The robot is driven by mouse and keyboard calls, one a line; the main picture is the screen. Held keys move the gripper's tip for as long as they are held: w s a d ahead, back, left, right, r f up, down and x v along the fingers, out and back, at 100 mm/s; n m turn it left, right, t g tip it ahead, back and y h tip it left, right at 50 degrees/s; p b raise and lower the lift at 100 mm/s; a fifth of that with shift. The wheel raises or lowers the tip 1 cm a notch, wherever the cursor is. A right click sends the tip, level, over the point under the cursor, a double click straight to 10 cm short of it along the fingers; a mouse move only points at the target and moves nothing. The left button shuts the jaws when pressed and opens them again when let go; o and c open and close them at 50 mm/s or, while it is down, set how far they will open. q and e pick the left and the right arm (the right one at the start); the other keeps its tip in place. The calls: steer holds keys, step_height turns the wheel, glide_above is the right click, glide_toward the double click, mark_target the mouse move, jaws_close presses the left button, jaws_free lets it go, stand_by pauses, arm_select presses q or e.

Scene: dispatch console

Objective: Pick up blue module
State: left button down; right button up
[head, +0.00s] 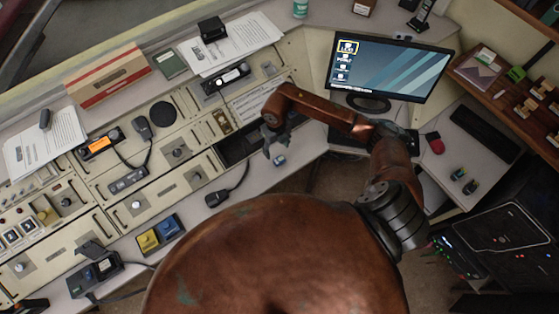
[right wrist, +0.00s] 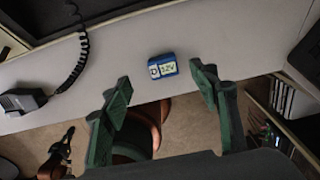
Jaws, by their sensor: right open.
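The blue module (head: 280,160) is a small blue block on the pale desk edge, just below the right gripper in the head view. In the right wrist view the blue module (right wrist: 162,68) shows a pale face marked "12V" and lies flat on the grey surface. My right gripper (head: 270,146) is open and empty. In the right wrist view its green fingers (right wrist: 160,80) stand apart, with the module between and a little beyond their tips. No contact shows. My left gripper does not show clearly in either view.
A corded black handset (head: 217,197) lies left of the module; it also shows in the right wrist view (right wrist: 22,101). A monitor (head: 388,66) stands right. Bare desk surrounds the module, near its front edge.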

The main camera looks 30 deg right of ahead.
mark_target(278, 158)
steer(key=f, duration=0.7)
steer(key=shift+s+d+p, duration=0.2)
steer(key=shift+s+p, duration=0.05)
steer(key=shift+p, duration=0.1)
steer(key=c, duration=1.4)
steer(key=shift+c, duration=0.2)
steer(key=shift+r, duration=0.15)
steer(key=shift+r, duration=0.3)
step_height(278, 158, up, 2)
steer(key=shift+r+b, duration=0.1)
steer(key=shift+b, duration=0.2)
steer(key=s+a+r, duration=0.7)
steer(key=s+r, duration=0.3)
steer(key=s, duration=0.2)
steer(key=shift+b, duration=0.3)
